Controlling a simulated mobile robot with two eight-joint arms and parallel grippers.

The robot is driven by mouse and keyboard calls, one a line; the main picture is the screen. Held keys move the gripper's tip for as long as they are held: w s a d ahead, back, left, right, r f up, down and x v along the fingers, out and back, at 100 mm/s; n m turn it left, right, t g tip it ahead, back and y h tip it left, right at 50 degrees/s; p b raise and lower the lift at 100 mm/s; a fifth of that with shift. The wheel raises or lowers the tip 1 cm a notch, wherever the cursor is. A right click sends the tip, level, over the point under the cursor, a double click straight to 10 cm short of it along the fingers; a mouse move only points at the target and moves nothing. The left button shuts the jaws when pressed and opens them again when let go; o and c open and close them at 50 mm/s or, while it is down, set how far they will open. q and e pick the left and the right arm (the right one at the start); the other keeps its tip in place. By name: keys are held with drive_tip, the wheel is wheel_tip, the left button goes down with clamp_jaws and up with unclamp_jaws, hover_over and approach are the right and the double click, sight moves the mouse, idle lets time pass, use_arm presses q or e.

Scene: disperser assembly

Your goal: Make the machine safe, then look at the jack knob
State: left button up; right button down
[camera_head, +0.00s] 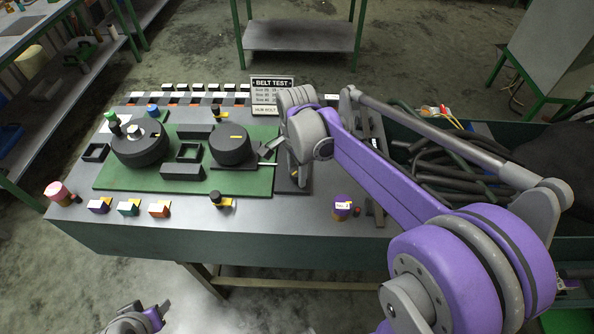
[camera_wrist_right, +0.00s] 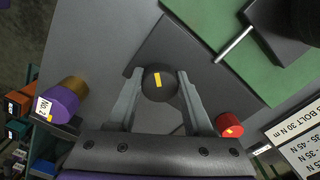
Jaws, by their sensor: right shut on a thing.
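My right gripper (camera_wrist_right: 158,95) is shut on a dark round knob (camera_wrist_right: 158,83) with a yellow mark, between its two grey fingers. In the head view my right gripper (camera_head: 294,172) reaches down to a dark plate right of the green board, and my arm hides part of this spot. A red button (camera_wrist_right: 229,124) is close to the right finger in the wrist view. On the green board (camera_head: 130,180) are two black drums, the left one (camera_head: 138,145) and the right one (camera_head: 231,145) with a yellow mark.
A "BELT TEST" sign (camera_head: 272,92) stands at the bench's back edge. A purple cylinder (camera_head: 342,207) with a label stands at the front right. Small coloured blocks line the front edge. A bin of dark hoses (camera_head: 440,160) is to the right, partly behind my arm.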

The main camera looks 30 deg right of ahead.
drive_tip(key=n, duration=0.6)
drive_tip(key=shift+b, duration=0.3)
drive_tip(key=n, duration=0.6)
drive_tip(key=shift+n, duration=0.4)
drive_tip(key=n, duration=0.6)
drive_tip(key=shift+d, duration=0.1)
drive_tip(key=n, duration=0.5)
drive_tip(key=shift+n+b, duration=0.3)
drive_tip(key=shift+n, duration=0.1)
drive_tip(key=shift+c, duration=1.5)
unclamp_jaws()
drive_tip(key=shift+r, duration=0.15)
